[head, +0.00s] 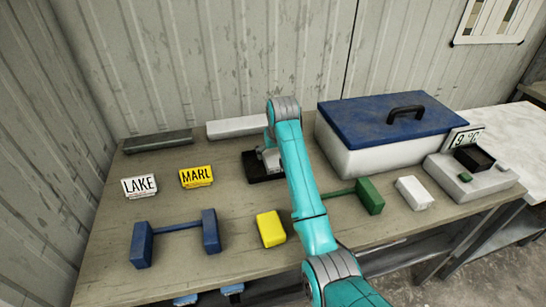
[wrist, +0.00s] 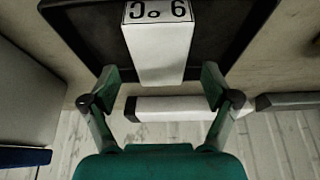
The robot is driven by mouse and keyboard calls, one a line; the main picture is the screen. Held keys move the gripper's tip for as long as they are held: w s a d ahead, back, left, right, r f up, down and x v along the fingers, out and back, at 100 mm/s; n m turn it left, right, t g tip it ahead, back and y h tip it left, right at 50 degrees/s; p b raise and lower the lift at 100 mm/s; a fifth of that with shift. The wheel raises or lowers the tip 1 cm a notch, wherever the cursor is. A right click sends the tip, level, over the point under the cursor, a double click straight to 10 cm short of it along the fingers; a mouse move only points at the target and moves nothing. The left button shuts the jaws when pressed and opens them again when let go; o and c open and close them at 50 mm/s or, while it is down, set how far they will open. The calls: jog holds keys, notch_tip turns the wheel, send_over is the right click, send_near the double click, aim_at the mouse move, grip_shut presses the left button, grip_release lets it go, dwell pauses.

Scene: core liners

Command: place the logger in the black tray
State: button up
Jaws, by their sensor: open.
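The black tray (head: 262,178) lies on the table behind my arm in the head view, and it fills the top of the wrist view (wrist: 90,40). The logger (wrist: 158,55), a white block with a display of dark characters at one end, lies over the tray floor in the wrist view. My gripper (wrist: 160,85) is open, with green fingertips to either side of the logger's near end and a visible gap on each side. In the head view my gripper (head: 268,158) is at the tray, and my arm largely hides the logger.
A white box with a blue lid (head: 380,115) stands right of the tray. A grey device (head: 470,180) with a "9 °C" sign (head: 463,138) is farther right. Yellow (head: 270,229), green (head: 369,196) and white (head: 413,193) blocks lie in front. LAKE (head: 140,186) and MARL (head: 196,177) labels are left.

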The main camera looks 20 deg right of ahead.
jog(key=v, duration=0.8)
jog(key=shift+r, duration=0.25)
jog(key=shift+s, duration=0.2)
